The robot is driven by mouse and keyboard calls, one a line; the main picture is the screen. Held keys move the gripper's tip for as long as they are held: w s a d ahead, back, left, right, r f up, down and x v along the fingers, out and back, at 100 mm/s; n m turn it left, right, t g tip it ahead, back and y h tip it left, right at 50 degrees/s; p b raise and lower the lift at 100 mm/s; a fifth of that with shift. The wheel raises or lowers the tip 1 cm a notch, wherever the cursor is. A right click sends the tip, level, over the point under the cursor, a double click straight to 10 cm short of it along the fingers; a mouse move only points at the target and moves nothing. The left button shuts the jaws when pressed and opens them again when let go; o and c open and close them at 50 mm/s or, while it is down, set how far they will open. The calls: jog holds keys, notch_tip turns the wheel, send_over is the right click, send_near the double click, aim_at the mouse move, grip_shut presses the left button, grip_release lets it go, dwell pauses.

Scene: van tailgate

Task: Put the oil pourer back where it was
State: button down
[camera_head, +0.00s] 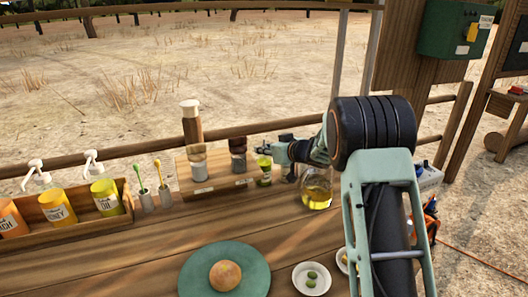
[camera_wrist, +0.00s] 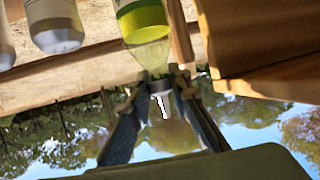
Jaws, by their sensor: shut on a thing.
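The oil pourer (camera_head: 264,174) is a small clear bottle with a yellow-green label. It stands roughly upright at the right end of the wooden condiment stand (camera_head: 216,186). In the wrist view the oil pourer (camera_wrist: 146,30) appears upside down, with its neck and metal spout between the fingers. My gripper (camera_head: 266,150) reaches in from the right and is shut on its neck, as the wrist view also shows (camera_wrist: 160,88). I cannot tell whether its base touches the stand.
A glass jug of yellow oil (camera_head: 317,190) stands close on the right. A bottle crate (camera_head: 68,222) is at left; a green plate (camera_head: 196,272) is in front.

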jog(key=shift+r, duration=0.1)
jog(key=c, duration=1.8)
grip_release()
jog(key=shift+f, duration=0.2)
jog(key=shift+s+d+r, duration=0.15)
jog(key=shift+s+r, duration=0.05)
jog(key=shift+r, duration=0.1)
jog(key=v, duration=1.1)
jog(key=shift+s+p, duration=0.2)
jog(key=shift+p, duration=0.15)
jog(key=shift+d, duration=0.2)
